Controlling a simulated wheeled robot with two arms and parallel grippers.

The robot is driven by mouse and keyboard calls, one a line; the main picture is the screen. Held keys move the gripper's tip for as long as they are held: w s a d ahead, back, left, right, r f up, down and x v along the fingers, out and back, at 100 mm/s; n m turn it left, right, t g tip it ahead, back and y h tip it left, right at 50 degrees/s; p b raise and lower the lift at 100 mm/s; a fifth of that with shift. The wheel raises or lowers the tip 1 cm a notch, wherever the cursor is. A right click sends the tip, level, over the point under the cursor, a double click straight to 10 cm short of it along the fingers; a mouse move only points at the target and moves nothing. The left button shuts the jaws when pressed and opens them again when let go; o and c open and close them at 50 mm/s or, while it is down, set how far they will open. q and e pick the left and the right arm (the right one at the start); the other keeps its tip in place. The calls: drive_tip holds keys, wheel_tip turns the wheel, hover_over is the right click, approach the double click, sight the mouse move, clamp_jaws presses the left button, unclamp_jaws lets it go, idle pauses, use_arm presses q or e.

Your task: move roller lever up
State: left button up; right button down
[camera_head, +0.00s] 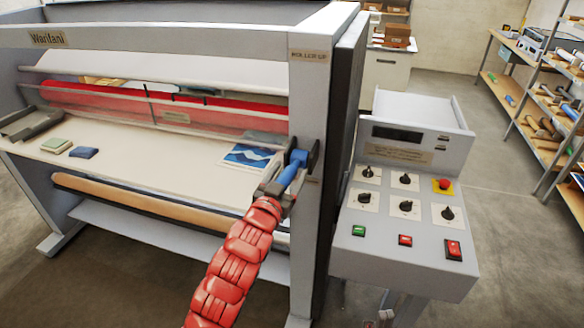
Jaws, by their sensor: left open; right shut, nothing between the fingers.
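The roller lever (291,172) has a blue handle and a dark pivot, and sits on the front face of the laminator's right post (310,100). Its handle slants down and to the left from the pivot. My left gripper (276,188), dark grey on a red segmented arm, is at the lower end of the blue handle. It is open, with its fingers close to the handle; I cannot tell whether they touch it. A label reading "ROLLER UP" (309,55) is high on the same post. My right gripper is not in view.
A control console (403,195) with knobs and buttons stands close to the right of the post. The laminator bed (150,160) holds a blue-and-white picture (248,156) and small green and blue pads on the left. Shelves (550,110) stand far right, beyond open floor.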

use_arm(q)
drive_tip(key=shift+s+a+r, duration=0.1)
drive_tip(key=shift+s+a, duration=0.05)
drive_tip(key=shift+s, duration=0.15)
drive_tip(key=shift+c, duration=0.5)
drive_tip(key=shift+w, duration=0.1)
clamp_jaws()
idle(0.4)
